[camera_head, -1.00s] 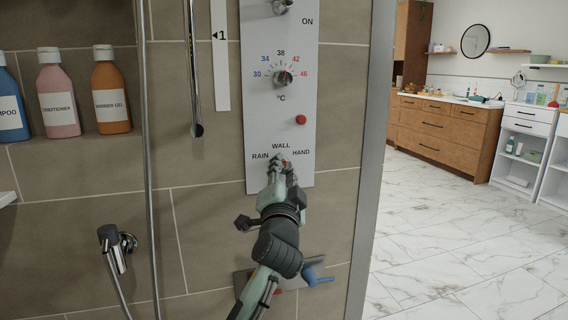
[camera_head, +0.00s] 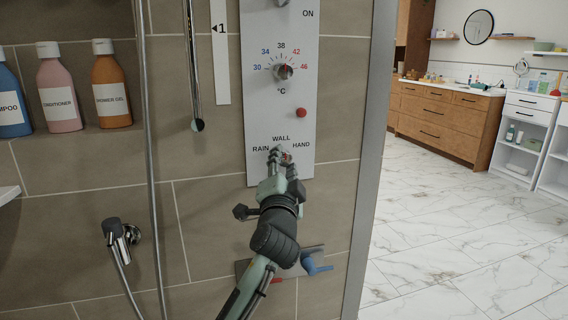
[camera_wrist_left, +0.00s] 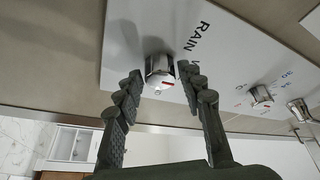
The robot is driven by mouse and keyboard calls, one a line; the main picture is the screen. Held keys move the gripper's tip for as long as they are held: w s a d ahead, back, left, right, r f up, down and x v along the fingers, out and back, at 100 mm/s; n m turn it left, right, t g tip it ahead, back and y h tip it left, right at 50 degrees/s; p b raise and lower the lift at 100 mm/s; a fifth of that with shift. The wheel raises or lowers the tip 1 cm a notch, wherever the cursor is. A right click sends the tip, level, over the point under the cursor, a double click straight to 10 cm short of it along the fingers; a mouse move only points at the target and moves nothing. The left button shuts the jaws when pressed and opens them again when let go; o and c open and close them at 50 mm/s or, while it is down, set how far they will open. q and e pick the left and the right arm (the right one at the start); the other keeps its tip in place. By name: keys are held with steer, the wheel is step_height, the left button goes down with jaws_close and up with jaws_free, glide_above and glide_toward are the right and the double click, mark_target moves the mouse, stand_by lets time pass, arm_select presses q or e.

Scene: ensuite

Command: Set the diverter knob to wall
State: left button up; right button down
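The chrome diverter knob (camera_wrist_left: 160,72) sits low on the white shower panel (camera_head: 255,100), under the printed words RAIN, WALL and HAND. It also shows in the head view (camera_head: 286,156), mostly hidden by the fingers. In the left wrist view its red mark is at the lower right, on the side away from RAIN. My left gripper (camera_head: 283,153) is at the knob. In the left wrist view its fingertips (camera_wrist_left: 159,76) stand either side of the knob, apart, with narrow gaps; contact is not clear. HAND is hidden there. My right gripper is not in view.
The temperature knob (camera_head: 284,72) and a red button (camera_head: 302,113) are above on the panel. A plate with a blue lever (camera_head: 314,265) is low, behind my arm. A hand shower (camera_head: 116,236) and hose hang left. Bottles (camera_head: 110,95) stand on a shelf.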

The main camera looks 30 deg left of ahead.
arm_select(q)
steer(key=shift+o, duration=0.8)
steer(key=v, duration=1.2)
steer(key=shift+w+d, duration=0.1)
